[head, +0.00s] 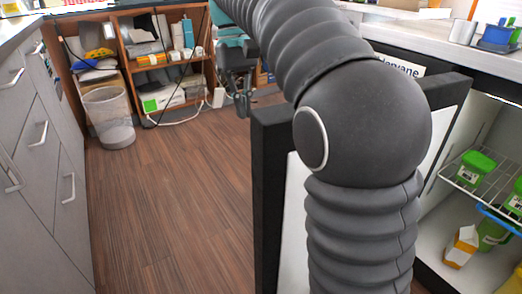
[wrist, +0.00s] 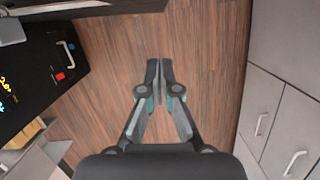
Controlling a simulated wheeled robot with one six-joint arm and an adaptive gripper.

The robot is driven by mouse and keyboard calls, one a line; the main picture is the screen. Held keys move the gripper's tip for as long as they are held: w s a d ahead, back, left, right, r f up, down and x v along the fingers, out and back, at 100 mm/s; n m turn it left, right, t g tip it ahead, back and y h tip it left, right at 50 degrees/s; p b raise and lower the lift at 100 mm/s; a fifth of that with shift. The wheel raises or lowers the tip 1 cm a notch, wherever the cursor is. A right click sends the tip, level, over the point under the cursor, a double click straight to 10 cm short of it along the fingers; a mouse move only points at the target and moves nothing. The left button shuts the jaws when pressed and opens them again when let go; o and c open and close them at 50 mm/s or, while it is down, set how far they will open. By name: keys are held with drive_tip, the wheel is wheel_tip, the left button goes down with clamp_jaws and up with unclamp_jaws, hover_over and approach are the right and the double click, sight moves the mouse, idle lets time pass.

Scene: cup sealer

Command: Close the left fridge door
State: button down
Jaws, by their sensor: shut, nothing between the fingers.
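The open fridge door (head: 268,190) has a black frame and a white inner face. It stands out from the fridge at the right, and my arm hides much of its middle. The fridge interior (head: 440,235) is exposed, with a wire shelf. My gripper (head: 240,100) is beyond the door's outer top corner, at the upper middle of the head view. In the wrist view my gripper (wrist: 159,75) is shut and empty, with bare floor behind the fingertips. A dark panel edge (wrist: 90,8) crosses the top left there; I cannot tell whether it is the door.
Grey drawers (head: 40,140) line the left, also at the right of the wrist view (wrist: 275,115). A wire bin (head: 108,115) and an orange shelf unit (head: 165,65) stand at the back. Green tubs (head: 475,165) sit in the fridge. The wooden floor (head: 175,200) between is clear.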

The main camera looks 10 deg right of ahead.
sight(256, 150)
drive_tip(key=shift+s+d+f+b, duration=0.2)
drive_tip(key=shift+s+f+b, duration=0.2)
drive_tip(key=shift+s+f, duration=0.7)
drive_tip(key=shift+s+d+f+b, duration=0.35)
drive_tip(key=shift+s+f, duration=0.45)
drive_tip(key=shift+f, duration=0.6)
drive_tip(key=shift+s+d+f+b, duration=0.1)
drive_tip(key=shift+s+f+b, duration=0.35)
drive_tip(key=shift+s+f, duration=0.65)
drive_tip(key=shift+w+f, duration=0.15)
